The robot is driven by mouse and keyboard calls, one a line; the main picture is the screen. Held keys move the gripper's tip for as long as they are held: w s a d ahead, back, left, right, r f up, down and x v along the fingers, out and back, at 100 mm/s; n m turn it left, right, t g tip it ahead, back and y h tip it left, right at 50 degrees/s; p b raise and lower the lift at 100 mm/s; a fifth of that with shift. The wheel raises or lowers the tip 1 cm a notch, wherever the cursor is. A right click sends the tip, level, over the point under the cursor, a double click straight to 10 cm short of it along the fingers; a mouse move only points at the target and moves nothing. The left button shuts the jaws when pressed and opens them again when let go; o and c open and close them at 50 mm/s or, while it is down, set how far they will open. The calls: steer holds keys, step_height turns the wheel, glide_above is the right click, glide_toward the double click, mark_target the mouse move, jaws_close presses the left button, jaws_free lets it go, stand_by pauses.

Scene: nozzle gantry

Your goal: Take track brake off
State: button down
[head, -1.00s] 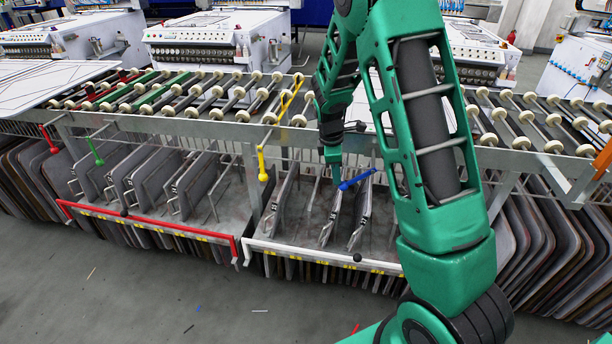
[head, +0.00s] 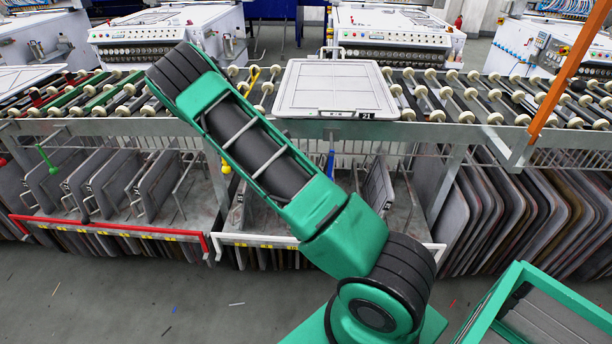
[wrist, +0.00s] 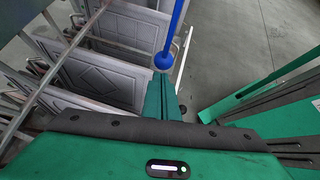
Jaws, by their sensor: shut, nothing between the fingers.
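A blue lever (head: 330,165) hangs nearly straight down below the roller track, just under the front of a pale panel. In the wrist view the blue lever (wrist: 174,28) ends in a round blue knob (wrist: 163,62). My gripper (wrist: 164,82) is shut and empty, with its tips close to that knob; whether they touch I cannot tell. My gripper is hidden in the head view. A green lever (head: 45,158) slants at the left, and a yellow lever's knob (head: 226,168) shows behind my arm. No label shows which lever is the track brake.
The pale panel (head: 335,88) lies on the roller track (head: 440,98). Grey panels (head: 378,185) stand in a rack below, behind a red rail (head: 110,229) and a white rail (head: 255,240). An orange post (head: 556,72) rises at right. The floor in front is mostly clear.

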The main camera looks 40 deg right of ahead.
steer(key=shift+s+d+f, duration=0.2)
steer(key=shift+s+d, duration=0.3)
steer(key=shift+d, duration=0.05)
stand_by(0.4)
steer(key=w+a+r, duration=0.4)
steer(key=w+a, duration=0.3)
steer(key=a, duration=0.3)
steer(key=shift+w+a+r, duration=0.15)
steer(key=shift+a+r, duration=0.15)
